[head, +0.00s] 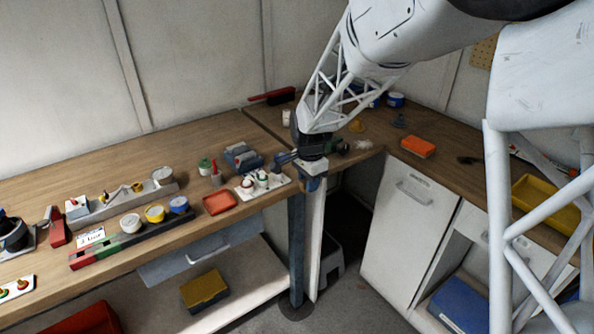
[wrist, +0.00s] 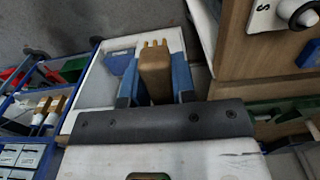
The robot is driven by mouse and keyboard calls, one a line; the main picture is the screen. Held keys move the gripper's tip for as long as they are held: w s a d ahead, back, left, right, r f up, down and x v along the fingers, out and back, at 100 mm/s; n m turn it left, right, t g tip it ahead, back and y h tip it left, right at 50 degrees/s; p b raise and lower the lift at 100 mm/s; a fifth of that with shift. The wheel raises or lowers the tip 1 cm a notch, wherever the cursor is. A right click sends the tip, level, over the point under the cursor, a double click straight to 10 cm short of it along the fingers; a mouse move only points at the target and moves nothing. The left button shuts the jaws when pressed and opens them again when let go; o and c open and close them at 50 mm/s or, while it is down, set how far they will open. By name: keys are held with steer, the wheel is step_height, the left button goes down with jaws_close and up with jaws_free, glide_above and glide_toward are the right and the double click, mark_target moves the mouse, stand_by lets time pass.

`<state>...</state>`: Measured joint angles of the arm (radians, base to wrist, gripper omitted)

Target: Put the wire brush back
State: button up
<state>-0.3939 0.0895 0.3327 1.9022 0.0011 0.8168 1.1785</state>
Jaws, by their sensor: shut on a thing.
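My gripper (wrist: 155,88) shows two blue fingers in the wrist view, shut on a brown wooden block-like piece (wrist: 156,70), which I take to be the wire brush's handle. Its bristle end is hidden or out of sight. Below and beyond it lies a white tray-like surface (wrist: 90,90) with a blue item on it. In the head view my gripper (head: 314,182) hangs at the front edge of the wooden bench, near the corner; the brush cannot be made out there.
The bench (head: 130,155) carries a grey tray (head: 120,205), several round tins, a red tray (head: 220,203) and a white plate with knobs. A white cabinet (head: 415,220) stands to the right. In the wrist view, a blue-edged bin (wrist: 40,118) holds wooden-handled tools at left.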

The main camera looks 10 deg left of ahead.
steer(key=w+a, duration=0.2)
steer(key=w, duration=0.3)
steer(key=w+a+f, duration=0.1)
steer(key=w+a, duration=0.1)
steer(key=w, duration=0.3)
steer(key=w+a, duration=0.2)
steer(key=w, duration=0.3)
steer(key=shift+f, duration=0.2)
steer(key=shift+s, duration=0.1)
steer(key=shift+f, duration=1.8)
steer(key=shift+f, duration=0.15)
steer(key=o, duration=0.9)
steer(key=shift+r, duration=0.2)
step_height(320, 180, up, 12)
